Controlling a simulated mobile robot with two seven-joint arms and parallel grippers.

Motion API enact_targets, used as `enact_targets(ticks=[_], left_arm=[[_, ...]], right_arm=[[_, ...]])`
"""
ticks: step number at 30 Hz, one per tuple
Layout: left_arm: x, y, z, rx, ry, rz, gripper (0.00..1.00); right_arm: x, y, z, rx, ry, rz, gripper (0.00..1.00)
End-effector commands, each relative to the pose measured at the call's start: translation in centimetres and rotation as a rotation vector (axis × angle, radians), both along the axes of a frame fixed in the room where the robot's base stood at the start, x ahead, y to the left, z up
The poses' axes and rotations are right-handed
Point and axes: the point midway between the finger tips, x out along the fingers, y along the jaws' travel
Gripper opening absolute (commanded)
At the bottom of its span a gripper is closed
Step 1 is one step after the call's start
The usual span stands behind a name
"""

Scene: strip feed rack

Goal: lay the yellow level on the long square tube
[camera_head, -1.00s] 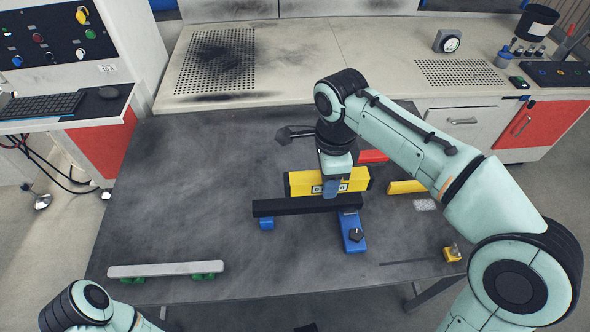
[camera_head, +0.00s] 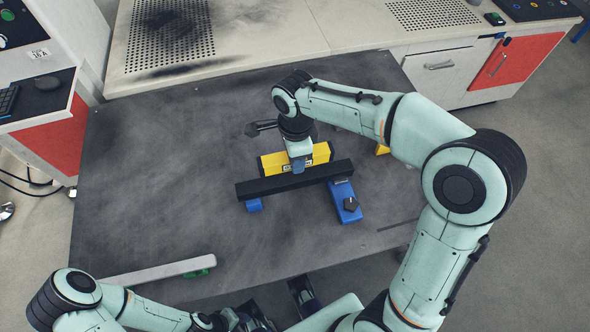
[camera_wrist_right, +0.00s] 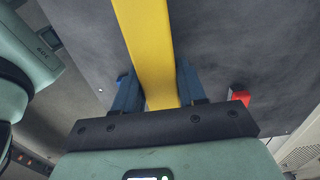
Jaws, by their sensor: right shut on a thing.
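The long square tube (camera_head: 258,187) is a black bar lying across blue supports, one at its left (camera_head: 253,205) and a larger one at its right (camera_head: 343,197). The yellow level (camera_head: 270,163) is just beyond the tube in the head view, roughly parallel to it and centred along its length. My right gripper (camera_head: 298,165) is shut on the level; the wrist view shows the yellow level (camera_wrist_right: 150,45) between the blue fingers (camera_wrist_right: 156,90). I cannot tell whether the level touches the tube. My left arm is at the bottom left; its finger state is unclear.
A pale bar (camera_head: 160,270) with green feet lies at the table's front left. A yellow piece (camera_head: 382,150) is partly hidden behind my right arm. A red block (camera_wrist_right: 240,95) shows in the wrist view. The dark table (camera_head: 150,190) is clear at left.

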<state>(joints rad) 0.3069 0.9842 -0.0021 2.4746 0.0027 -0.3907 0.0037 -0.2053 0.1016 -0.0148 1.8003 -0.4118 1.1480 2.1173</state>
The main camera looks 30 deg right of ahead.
Motion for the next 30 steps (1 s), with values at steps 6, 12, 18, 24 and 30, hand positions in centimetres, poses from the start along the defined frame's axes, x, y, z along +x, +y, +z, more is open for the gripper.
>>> enact_targets(ticks=[6, 12, 18, 24, 30], left_arm=[[0.1, 0.0, -0.3, 0.001, -0.006, 0.001, 0.43], [0.3, 0.0, -0.7, 0.001, -0.012, 0.002, 0.43], [0.4, 0.0, -0.8, 0.003, -0.016, 0.003, 0.43], [0.4, 0.0, -0.8, 0.003, -0.016, 0.003, 0.43], [0.4, 0.0, -0.9, 0.002, -0.017, 0.003, 0.43]], right_arm=[[0.0, 0.0, -2.3, 0.001, -0.001, -0.001, 0.02], [0.0, 0.0, -5.2, -0.001, 0.002, 0.000, 0.02], [0.0, 0.0, -6.4, 0.001, -0.002, 0.000, 0.02], [0.0, 0.0, -6.4, 0.001, -0.002, 0.000, 0.02], [0.0, 0.0, -6.5, 0.001, -0.001, 0.000, 0.66]])
